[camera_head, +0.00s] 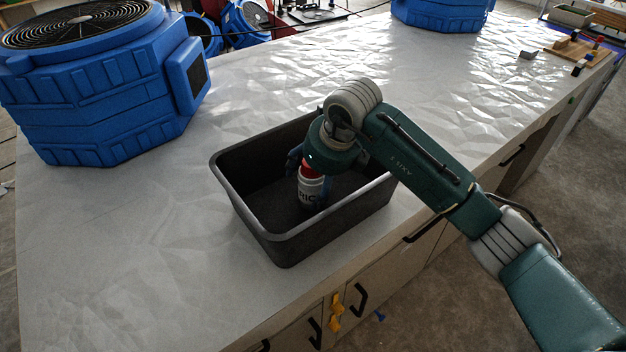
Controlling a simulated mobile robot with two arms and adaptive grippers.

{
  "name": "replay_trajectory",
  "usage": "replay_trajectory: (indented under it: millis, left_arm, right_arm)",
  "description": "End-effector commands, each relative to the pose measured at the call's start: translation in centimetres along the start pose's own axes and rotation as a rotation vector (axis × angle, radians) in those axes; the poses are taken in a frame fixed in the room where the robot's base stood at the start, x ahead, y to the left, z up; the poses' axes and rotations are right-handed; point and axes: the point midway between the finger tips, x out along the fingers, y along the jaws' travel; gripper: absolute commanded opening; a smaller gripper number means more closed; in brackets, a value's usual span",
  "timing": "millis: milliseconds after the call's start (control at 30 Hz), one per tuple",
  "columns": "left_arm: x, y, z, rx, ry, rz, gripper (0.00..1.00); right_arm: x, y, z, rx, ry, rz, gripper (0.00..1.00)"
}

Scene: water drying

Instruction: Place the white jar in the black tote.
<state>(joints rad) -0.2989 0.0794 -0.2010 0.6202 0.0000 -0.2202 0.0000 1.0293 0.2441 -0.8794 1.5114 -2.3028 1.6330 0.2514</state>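The white jar (311,190) has a red top and dark lettering. It is upright or nearly so inside the black tote (296,244), near its middle. I cannot tell whether it touches the floor of the tote. My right gripper (309,171) points down into the tote from above, around the jar's red top. The wrist hides most of its fingers, so I cannot tell whether they grip the jar. My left gripper is not in view.
The tote stands on a long white, crinkled-looking counter (120,260). A large blue air mover (110,100) stands at the left, and another blue unit (440,12) at the back. Wooden items (575,50) lie at the far right end. The counter in front of the tote is clear.

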Motion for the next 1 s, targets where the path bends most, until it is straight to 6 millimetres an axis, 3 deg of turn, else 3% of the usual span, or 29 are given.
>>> replay_trajectory:
  millis: [267,700,1000]
  left_arm:
    - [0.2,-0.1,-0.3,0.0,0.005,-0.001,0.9]
    - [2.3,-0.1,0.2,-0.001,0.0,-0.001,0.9]
    - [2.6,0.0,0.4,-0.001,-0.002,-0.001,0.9]
  right_arm:
    - [-0.8,-0.1,0.1,0.0,-0.003,-0.002,0.75]
    - [-9.4,-0.1,0.1,-0.002,-0.004,-0.003,0.75]
    - [-12.1,0.0,0.1,0.0,0.0,0.0,0.75]
